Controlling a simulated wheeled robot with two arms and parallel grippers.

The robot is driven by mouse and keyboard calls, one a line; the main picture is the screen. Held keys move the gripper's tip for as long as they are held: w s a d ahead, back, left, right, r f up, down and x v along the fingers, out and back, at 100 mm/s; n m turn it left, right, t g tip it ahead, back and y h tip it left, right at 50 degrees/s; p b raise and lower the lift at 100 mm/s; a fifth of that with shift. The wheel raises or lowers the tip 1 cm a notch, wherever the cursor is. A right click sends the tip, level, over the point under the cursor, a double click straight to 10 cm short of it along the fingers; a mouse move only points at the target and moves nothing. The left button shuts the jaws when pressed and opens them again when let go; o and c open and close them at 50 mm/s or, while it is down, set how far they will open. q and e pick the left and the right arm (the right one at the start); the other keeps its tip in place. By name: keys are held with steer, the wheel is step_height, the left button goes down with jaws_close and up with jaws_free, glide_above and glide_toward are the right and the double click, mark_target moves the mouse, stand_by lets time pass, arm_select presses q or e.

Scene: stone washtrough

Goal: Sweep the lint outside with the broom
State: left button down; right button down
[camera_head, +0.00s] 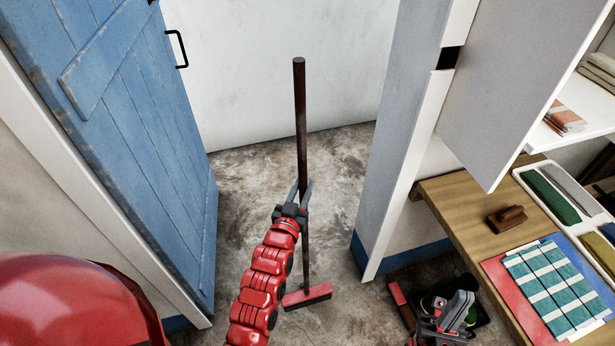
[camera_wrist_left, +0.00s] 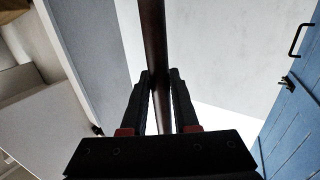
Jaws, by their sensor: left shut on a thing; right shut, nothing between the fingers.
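The broom (camera_head: 301,110) has a long dark brown handle and a red head (camera_head: 307,296) that is down at the floor. It stands nearly upright in the doorway. My left gripper (camera_head: 302,187) is shut on the broom handle, partway up it. The left wrist view shows the handle (camera_wrist_left: 152,45) passing between the two fingers (camera_wrist_left: 160,95). My right gripper (camera_head: 463,302) is shut and empty at the lower right, low beside the wooden counter. I cannot make out any lint on the floor.
A blue plank door (camera_head: 150,130) stands open on the left. A white door frame (camera_head: 410,170) is on the right. The concrete floor (camera_head: 250,190) beyond is clear. A wooden counter (camera_head: 450,195) at right holds a brown brush (camera_head: 507,219) and a checked cloth (camera_head: 550,285). A red-edged item (camera_head: 399,303) lies below.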

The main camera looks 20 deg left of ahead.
arm_select(q)
steer(key=w+r+b, duration=0.1)
steer(key=w+r, duration=0.1)
steer(key=w, duration=0.2)
step_height(320, 180, down, 9)
steer(key=b, duration=0.4)
steer(key=shift+a+r, duration=0.15)
steer(key=shift+a, duration=0.3)
steer(key=shift+w, duration=0.1)
steer(key=w+a+b, duration=0.4)
steer(key=w+b, duration=0.1)
steer(key=shift+w, duration=0.35)
stand_by(0.5)
steer(key=shift+r, duration=0.15)
